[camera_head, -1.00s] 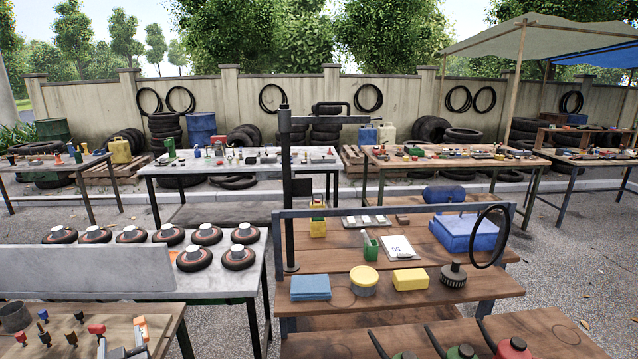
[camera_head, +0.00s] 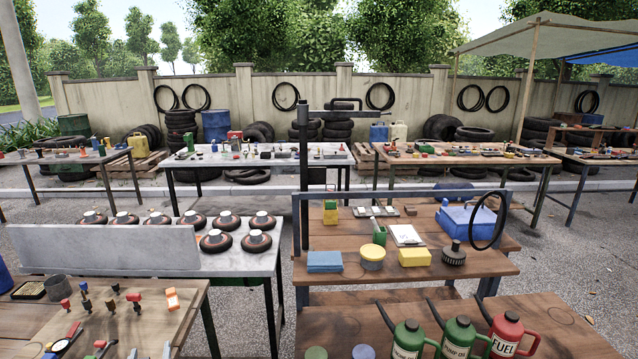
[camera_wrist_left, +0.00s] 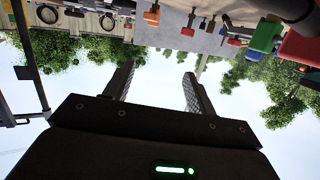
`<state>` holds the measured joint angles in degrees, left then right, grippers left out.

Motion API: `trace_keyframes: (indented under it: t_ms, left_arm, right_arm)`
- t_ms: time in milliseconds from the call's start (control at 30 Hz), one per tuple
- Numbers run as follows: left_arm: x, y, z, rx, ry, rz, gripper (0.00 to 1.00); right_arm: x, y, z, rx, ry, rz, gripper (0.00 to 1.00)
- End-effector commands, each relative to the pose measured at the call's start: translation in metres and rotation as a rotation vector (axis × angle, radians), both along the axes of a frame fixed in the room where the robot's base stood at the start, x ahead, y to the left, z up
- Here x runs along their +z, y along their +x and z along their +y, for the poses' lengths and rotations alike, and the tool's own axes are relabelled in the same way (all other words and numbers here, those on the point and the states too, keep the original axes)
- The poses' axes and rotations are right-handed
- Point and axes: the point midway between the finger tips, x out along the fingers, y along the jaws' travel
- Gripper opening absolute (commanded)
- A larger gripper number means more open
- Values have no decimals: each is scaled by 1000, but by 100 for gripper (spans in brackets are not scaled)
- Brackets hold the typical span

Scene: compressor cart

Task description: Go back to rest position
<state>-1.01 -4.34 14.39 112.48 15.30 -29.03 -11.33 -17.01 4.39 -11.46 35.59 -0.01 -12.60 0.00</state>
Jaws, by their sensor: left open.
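My right gripper is in neither view.
A wooden bench (camera_head: 345,287) with a blue sponge (camera_head: 324,261), yellow block (camera_head: 414,257) and blue case (camera_head: 462,222) stands centre. Jugs, including a red FUEL one (camera_head: 508,333), stand close in front. A grey table (camera_head: 255,262) holds several wheels. Gravel lies between the tables.

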Motion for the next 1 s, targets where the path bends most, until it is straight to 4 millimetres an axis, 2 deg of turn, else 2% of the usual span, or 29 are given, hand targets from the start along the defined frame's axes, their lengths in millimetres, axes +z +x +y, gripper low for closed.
trace_keyframes:
  t_ms: [167,267,367,533,700,1000]
  left_arm:
    - [-28,-30,-36,-120,-41,160,56]
    - [-46,-54,-60,-192,-69,274,56]
    - [-65,-86,-86,-267,-95,403,56]
    - [-90,-149,-126,-377,-134,631,56]
    - [-103,-206,-152,-450,-157,815,56]
    - [-108,-292,-179,-533,-169,1072,56]
  right_arm:
    - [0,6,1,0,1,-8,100]
    - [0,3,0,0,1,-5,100]
    - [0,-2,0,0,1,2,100]
    - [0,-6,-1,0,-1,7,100]
    - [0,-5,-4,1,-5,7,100]
    - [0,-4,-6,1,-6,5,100]
